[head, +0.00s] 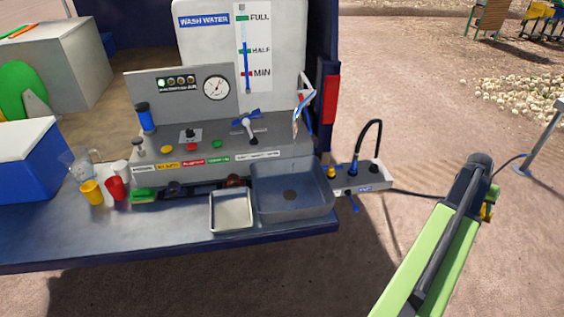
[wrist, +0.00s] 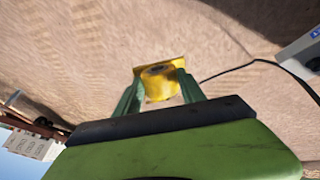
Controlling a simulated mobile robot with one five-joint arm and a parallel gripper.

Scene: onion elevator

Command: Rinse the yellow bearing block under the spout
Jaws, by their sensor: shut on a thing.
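My gripper (wrist: 160,92) is shut on the yellow bearing block (wrist: 158,80), which sits between its two green fingers in the wrist view. In the head view the block (head: 487,211) shows only partly, behind the end of my green arm at the right. It is in the air over the dirt ground, off to the right of the sink. The spout (head: 303,102) stands over the grey sink basin (head: 292,207). A thin stream seems to fall from the spout toward the basin.
A small grey box with a black hose (head: 362,180) juts out right of the sink, and a cable runs from it toward my arm. An empty metal tray (head: 231,228) sits left of the basin. Cups (head: 92,192) and a blue box (head: 30,165) stand further left.

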